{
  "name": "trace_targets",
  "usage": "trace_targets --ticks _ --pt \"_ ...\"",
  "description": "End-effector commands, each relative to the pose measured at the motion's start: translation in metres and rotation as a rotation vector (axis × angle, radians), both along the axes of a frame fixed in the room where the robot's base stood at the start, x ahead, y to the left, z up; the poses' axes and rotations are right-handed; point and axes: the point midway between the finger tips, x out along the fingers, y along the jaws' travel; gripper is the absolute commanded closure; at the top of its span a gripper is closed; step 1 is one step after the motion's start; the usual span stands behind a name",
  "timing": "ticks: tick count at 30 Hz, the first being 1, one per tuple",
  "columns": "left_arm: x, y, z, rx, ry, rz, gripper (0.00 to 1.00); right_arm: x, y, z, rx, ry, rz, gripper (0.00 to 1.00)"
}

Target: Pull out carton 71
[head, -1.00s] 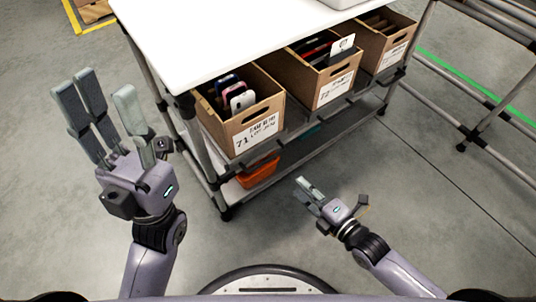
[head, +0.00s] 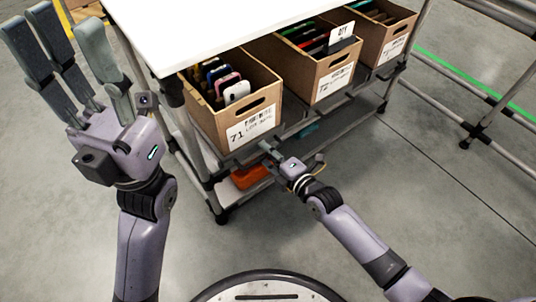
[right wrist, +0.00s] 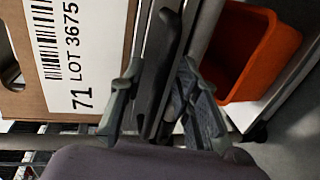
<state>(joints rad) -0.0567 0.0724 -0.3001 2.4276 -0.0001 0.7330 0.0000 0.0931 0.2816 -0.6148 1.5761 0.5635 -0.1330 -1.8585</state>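Carton 71 (head: 265,91) is an open brown cardboard box with a hand slot and a white label reading 71. It stands tilted forward at the left end of the upper shelf, holding several upright phone-like items. In the right wrist view its front and label (right wrist: 70,50) fill the upper left. My right gripper (head: 268,148) is just below the carton's front; in the right wrist view its fingers (right wrist: 157,95) are apart, with the dark shelf lip between or behind them. I cannot tell whether they touch it. My left gripper (head: 65,40) is open and empty, left of the rack.
Carton 72 (head: 322,88) and another carton (head: 396,48) stand to the right on the same shelf. A white tabletop (head: 200,30) overhangs them. An orange bin (head: 250,177) sits on the lower shelf. The floor in front is clear.

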Motion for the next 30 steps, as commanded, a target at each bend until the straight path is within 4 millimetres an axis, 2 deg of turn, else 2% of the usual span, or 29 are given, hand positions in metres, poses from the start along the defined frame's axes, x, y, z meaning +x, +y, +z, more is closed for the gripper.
trace_targets --ticks 5,19,30 --pt "-0.0001 0.0 0.0004 0.0 0.0 0.0 0.6 0.0 0.0 0.0003 0.001 0.001 0.0 0.7" --pt "0.0 -0.0002 0.0003 0.0 -0.001 -0.001 0.6 -0.0003 -0.0002 0.0002 0.001 0.001 0.0 1.0" --pt "0.0 -0.0001 0.0002 0.0 0.0 -0.001 0.6 -0.0004 -0.0002 0.0 0.001 0.001 0.0 1.0"
